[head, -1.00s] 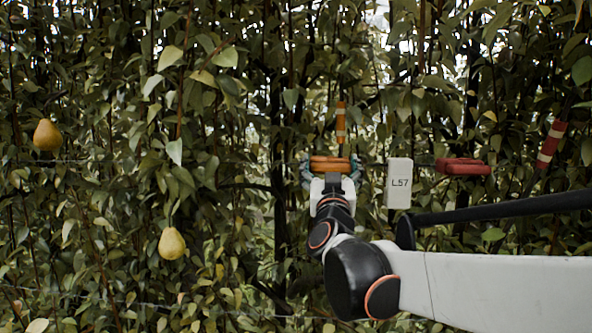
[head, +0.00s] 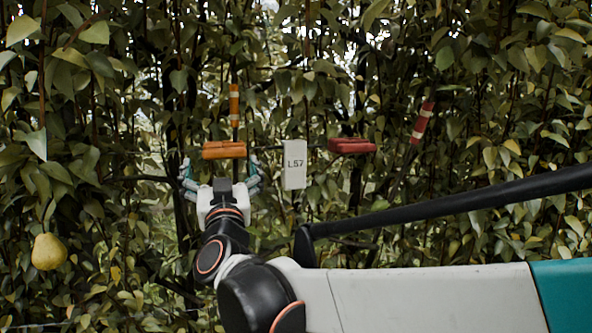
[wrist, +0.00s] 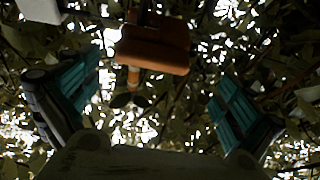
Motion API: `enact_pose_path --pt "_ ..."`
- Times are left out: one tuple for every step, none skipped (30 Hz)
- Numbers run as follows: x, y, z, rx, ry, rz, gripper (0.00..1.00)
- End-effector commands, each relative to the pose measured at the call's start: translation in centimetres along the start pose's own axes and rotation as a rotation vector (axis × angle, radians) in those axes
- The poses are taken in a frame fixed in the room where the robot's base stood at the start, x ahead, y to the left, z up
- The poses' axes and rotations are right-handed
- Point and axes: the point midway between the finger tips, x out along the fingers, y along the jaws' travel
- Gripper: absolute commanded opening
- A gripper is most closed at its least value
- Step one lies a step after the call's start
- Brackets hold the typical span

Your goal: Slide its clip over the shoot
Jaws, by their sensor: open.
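An orange clip (head: 224,150) sits level in front of the foliage, with an orange shoot with pale bands (head: 234,105) rising just behind and above it. I cannot tell whether the clip is around the shoot. My gripper (head: 221,178) is open, its teal fingers spread left and right of the clip and slightly below it. In the wrist view the clip (wrist: 153,50) is ahead at the top, between and apart from the fingers (wrist: 152,103). The banded shoot (wrist: 133,78) shows partly behind it.
A white L57 tag (head: 294,165) hangs close right of my gripper. Further right are a red clip (head: 352,146) and a red-and-white banded shoot (head: 422,122). A pear (head: 49,252) hangs at lower left. Dense leaves fill the background.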

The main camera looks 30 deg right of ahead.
Motion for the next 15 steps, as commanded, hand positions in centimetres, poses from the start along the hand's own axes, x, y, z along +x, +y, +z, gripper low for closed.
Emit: enact_pose_path --pt "-1.0 0.9 0.1 -0.006 0.001 0.014 1.00" --pt "-1.5 1.0 0.1 -0.006 0.001 0.016 1.00" --pt "-2.1 1.0 0.1 -0.007 0.001 0.017 1.00" --pt "-2.6 1.0 0.1 -0.007 0.000 0.018 1.00" --pt "-3.0 1.0 0.1 -0.007 0.000 0.018 1.00" --pt "-3.5 1.0 0.1 -0.007 0.001 0.018 1.00" --pt "-3.9 0.9 0.1 -0.008 0.001 0.018 1.00" --pt "-4.2 0.9 0.1 -0.008 0.001 0.019 1.00" --pt "-4.6 0.9 0.1 -0.008 0.001 0.019 1.00" --pt "-4.8 0.9 0.2 -0.008 0.001 0.019 1.00" --pt "-5.0 0.9 0.2 -0.008 0.001 0.019 1.00" --pt "-5.2 0.9 0.2 -0.008 0.001 0.019 1.00" --pt "-5.2 0.9 0.2 -0.007 0.001 0.019 1.00" --pt "-5.3 0.9 0.2 -0.007 0.001 0.019 1.00" --pt "-5.3 0.9 0.2 -0.007 0.001 0.018 1.00"
